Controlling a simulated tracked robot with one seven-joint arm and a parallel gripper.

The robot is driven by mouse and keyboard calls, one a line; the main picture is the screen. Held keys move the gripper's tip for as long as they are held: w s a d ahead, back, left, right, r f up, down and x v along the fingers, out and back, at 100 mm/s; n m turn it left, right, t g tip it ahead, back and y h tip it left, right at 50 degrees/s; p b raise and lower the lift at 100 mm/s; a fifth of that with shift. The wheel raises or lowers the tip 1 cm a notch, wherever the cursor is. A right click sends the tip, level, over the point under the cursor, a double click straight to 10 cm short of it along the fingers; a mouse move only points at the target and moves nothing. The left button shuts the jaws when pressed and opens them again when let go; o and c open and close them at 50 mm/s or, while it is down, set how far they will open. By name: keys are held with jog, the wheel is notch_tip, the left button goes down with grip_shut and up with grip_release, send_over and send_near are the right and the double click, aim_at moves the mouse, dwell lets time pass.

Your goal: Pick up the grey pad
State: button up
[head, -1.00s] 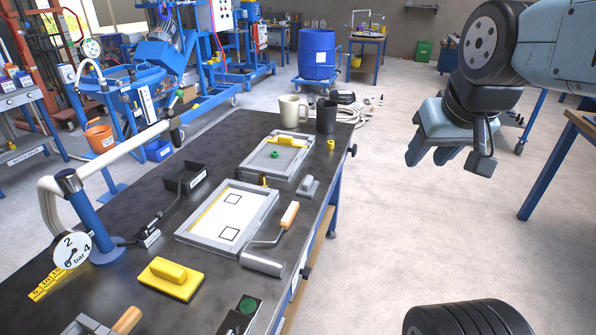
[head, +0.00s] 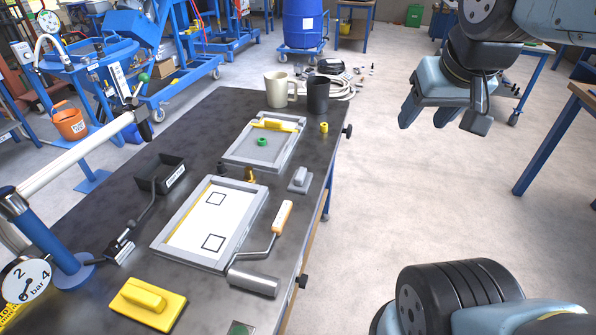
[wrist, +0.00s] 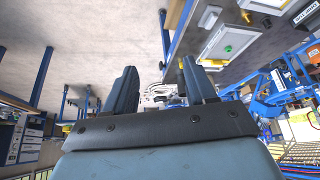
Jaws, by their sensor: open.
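The grey pad (head: 299,180) is a small light-grey block with a raised grip. It lies on the dark bench top near the right edge, right of the framed trays, in the head view. It also seems to show at the top of the wrist view (wrist: 210,16). My gripper (head: 428,114) hangs in the air over the floor, right of the bench and well apart from the pad. In the wrist view its two fingers (wrist: 160,76) are spread with nothing between them.
The bench (head: 110,195) also holds a white-sheeted frame (head: 190,222), a grey tray (head: 240,155), a roller (head: 255,281), a yellow float (head: 148,303), a black box (head: 172,172) and two mugs (head: 278,92).

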jog(key=o, duration=0.6)
jog(key=shift+m+g+h, duration=0.3)
jog(key=shift+m+g, duration=0.1)
jog(key=shift+m, duration=0.3)
jog(key=w+f, duration=0.1)
jog(key=w, duration=0.1)
jog(key=w+a, duration=0.1)
jog(key=w, duration=0.1)
jog(key=w+f, duration=0.1)
jog(key=w, duration=0.1)
jog(key=shift+w+a+f, duration=0.15)
jog(key=shift+f, duration=0.2)
jog(key=shift+o, duration=0.3)
jog(key=w+a+f+m, duration=0.1)
jog(key=w+a+f, duration=0.3)
jog(key=w, duration=0.3)
jog(key=shift+a+f+g, duration=0.3)
jog(key=shift+a+f, duration=0.05)
jog(key=shift+f, duration=0.15)
jog(key=m+h, duration=0.1)
jog(key=m, duration=0.1)
send_near(301, 173)
jog(key=x, duration=0.5)
jog(key=shift+s+f, duration=0.15)
jog(key=shift+f, duration=0.1)
jog(key=shift+w+x, duration=0.15)
jog(key=shift+x, duration=1.2)
jog(key=shift+w+x, duration=0.15)
jog(key=shift+x, duration=1.25)
